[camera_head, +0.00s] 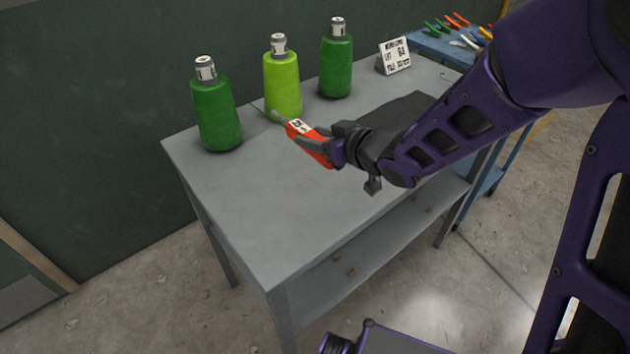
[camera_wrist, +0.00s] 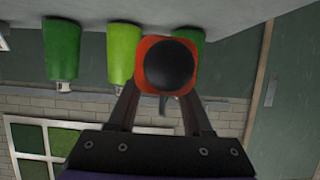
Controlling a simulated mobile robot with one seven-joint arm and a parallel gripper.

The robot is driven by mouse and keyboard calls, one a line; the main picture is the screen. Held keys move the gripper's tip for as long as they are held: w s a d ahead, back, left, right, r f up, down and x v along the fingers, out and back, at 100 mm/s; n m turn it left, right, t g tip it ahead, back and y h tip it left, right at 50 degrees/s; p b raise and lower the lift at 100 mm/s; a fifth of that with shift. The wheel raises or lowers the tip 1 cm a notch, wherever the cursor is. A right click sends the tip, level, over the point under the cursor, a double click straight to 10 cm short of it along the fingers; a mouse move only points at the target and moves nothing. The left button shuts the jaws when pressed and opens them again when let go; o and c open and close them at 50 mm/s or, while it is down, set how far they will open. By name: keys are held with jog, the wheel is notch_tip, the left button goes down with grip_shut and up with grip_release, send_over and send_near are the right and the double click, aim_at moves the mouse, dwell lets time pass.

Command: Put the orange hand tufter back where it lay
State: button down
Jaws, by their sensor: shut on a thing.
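The orange hand tufter (camera_head: 317,150) has an orange body with a white label. My gripper (camera_head: 335,150) is shut on it and holds it over the grey table (camera_head: 235,220), pointing toward the light green spool (camera_head: 282,88). I cannot tell whether its tip touches that spool. In the wrist view, the tufter (camera_wrist: 150,48) shows end-on, orange around a dark round end, between the fingers of my gripper (camera_wrist: 160,95). The fingers partly hide its far side.
Dark green spools stand left (camera_head: 215,118) and right (camera_head: 336,62) of the light green one. A dark mat (camera_head: 405,105) and a printed sign (camera_head: 394,56) are at the table's right. A blue cart (camera_head: 430,45) with several coloured tools stands beyond. The table's front left is clear.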

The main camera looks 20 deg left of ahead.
aim_at(315, 186)
jog(key=shift+f+b, duration=0.15)
jog(key=shift+b, duration=0.15)
jog(key=shift+f+b, duration=0.25)
jog(key=shift+b, duration=0.05)
notch_tip(315, 186, down, 9)
jog(key=shift+b, duration=1.15)
jog(key=shift+f, duration=0.25)
jog(key=shift+c, duration=1.6)
grip_release()
